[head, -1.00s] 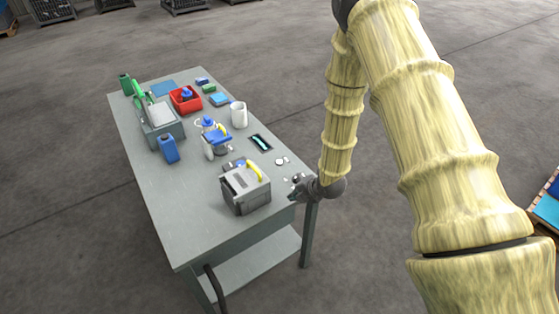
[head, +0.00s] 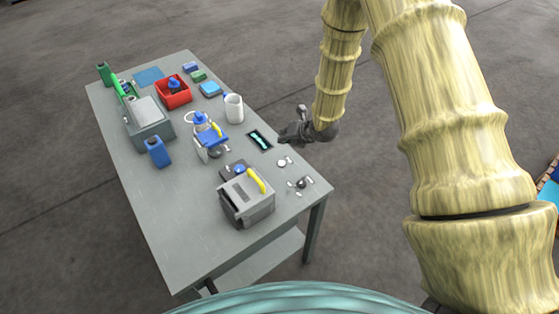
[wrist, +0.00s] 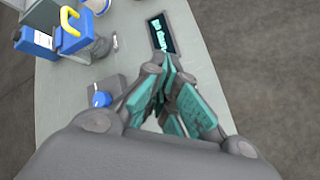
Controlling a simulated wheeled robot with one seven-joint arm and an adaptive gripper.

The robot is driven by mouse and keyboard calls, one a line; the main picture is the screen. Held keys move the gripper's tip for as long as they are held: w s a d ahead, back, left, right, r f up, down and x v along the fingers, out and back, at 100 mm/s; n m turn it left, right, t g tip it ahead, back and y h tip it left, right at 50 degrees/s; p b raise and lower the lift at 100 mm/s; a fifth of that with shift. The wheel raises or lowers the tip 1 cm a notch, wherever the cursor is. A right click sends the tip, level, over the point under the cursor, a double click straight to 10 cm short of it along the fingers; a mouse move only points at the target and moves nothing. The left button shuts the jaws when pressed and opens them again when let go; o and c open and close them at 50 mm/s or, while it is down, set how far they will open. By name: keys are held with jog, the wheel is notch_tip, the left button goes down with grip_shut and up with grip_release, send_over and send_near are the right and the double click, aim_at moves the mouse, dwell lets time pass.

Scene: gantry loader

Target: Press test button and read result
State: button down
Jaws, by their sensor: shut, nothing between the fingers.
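The small dark display (head: 260,140) lies on the table near its right edge. It shows bright teal characters, also in the wrist view (wrist: 161,34), but I cannot read them surely. A blue round button (head: 239,169) sits on a dark grey box behind the grey machine with a yellow handle. In the wrist view the blue button (wrist: 101,99) is left of my fingers, apart from them. My gripper (head: 285,133) is shut and empty at the table's right edge, beside the display. Its teal-padded fingers (wrist: 168,62) point toward the display and hide its lower end.
The grey machine (head: 247,200) stands at the near end, with small loose parts (head: 301,184) to its right. A blue-and-white device (head: 210,138), white mug (head: 234,108), red bin (head: 173,92) and blue bottle (head: 157,152) stand farther back. The near left tabletop is clear.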

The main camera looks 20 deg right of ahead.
jog(key=s, duration=0.1)
jog(key=b, duration=0.2)
send_over(284, 161)
notch_tip(284, 161, down, 4)
jog(key=shift+s+f, duration=0.25)
jog(key=shift+f, duration=0.1)
jog(key=f, duration=0.1)
jog(key=f+b, duration=0.2)
jog(key=shift+w+f, duration=0.25)
jog(key=shift+w, duration=0.05)
jog(key=shift+s+a+f+b, duration=0.1)
jog(key=shift+s+f+b, duration=0.1)
jog(key=shift+f+b, duration=0.25)
jog(key=shift+f, duration=0.2)
dwell(0.5)
jog(key=shift+f+b, duration=0.25)
jog(key=shift+b, duration=0.2)
